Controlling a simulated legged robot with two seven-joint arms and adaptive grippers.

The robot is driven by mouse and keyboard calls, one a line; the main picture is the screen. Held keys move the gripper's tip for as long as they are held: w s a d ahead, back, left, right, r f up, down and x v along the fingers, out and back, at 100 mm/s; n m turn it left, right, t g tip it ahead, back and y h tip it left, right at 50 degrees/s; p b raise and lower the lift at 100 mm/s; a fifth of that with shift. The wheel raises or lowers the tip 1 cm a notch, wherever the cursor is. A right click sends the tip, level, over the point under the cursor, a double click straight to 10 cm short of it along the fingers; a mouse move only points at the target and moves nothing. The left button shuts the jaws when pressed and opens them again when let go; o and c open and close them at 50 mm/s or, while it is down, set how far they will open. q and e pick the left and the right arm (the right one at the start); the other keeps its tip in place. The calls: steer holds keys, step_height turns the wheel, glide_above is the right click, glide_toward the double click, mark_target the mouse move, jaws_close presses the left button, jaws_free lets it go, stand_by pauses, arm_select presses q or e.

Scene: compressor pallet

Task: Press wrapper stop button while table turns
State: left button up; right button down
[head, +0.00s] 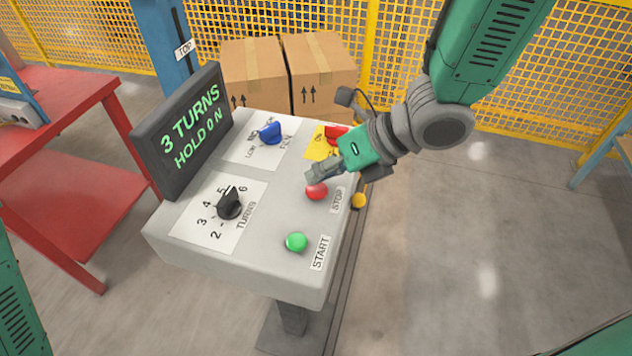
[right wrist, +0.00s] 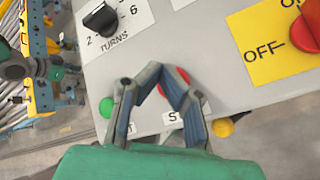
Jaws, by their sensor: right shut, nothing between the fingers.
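The red stop button (head: 317,191) sits on the grey control panel (head: 180,245), beside the STOP label. My right gripper (head: 312,178) is shut and empty, its fingertips right at the button's upper left edge. I cannot tell whether they touch it. In the right wrist view the shut fingertips (right wrist: 165,75) partly cover the red button (right wrist: 176,80). The green start button (head: 296,242) is nearer the panel's front. The screen (head: 185,130) reads "3 TURNS" and "HOLD 0 N". My left gripper is not in view.
A black TURNS knob (head: 229,204), a blue knob (head: 270,132) and a red switch on a yellow plate (head: 318,150) share the panel. Cardboard boxes (head: 255,75) stand behind it, before a yellow fence. A red table (head: 60,150) is at left. Floor at right is clear.

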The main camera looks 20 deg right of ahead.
mark_target(318, 188)
step_height(318, 188, up, 5)
steer(key=p, duration=0.4)
stand_by(0.3)
stand_by(0.7)
